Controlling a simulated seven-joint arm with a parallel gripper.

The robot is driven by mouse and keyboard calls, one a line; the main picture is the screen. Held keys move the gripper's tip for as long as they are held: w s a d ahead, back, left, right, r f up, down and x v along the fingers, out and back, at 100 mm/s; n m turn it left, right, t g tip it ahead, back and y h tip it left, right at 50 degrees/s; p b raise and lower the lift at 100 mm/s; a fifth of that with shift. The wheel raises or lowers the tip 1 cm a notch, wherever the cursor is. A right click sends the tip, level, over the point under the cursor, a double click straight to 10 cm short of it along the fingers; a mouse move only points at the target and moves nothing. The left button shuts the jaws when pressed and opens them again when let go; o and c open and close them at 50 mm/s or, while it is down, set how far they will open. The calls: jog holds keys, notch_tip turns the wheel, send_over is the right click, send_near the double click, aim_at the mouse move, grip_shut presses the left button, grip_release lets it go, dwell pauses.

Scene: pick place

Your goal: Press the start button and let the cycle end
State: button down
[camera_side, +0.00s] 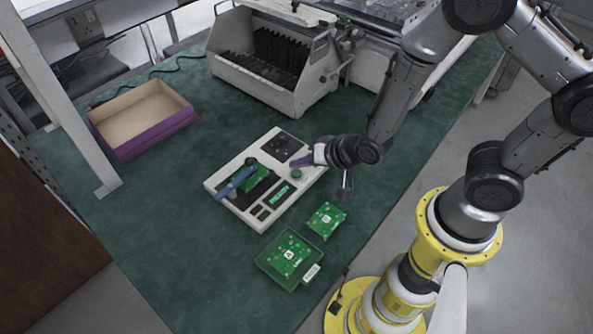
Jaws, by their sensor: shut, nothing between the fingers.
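A pale test fixture (222,186) lies flat on the green mat. A green round button (296,174) sits near its right edge; I take it to be the start button. A small green display (279,195) is beside the board. My gripper (300,162) is shut and empty, just behind the button over the fixture's right side. I cannot tell whether it touches anything.
A loose green board (326,218) lies on the mat in front of the fixture. A purple-sided box (158,136) is at left, a grey rack bin (255,88) behind. The mat (170,240) is clear at front left.

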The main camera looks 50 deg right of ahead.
aim_at(300, 178)
jog(key=shift+f, duration=0.45)
jog(key=shift+f, duration=0.4)
dwell(0.7)
dwell(0.4)
jog(key=shift+r, duration=0.85)
notch_tip(300, 178, up, 5)
dwell(0.4)
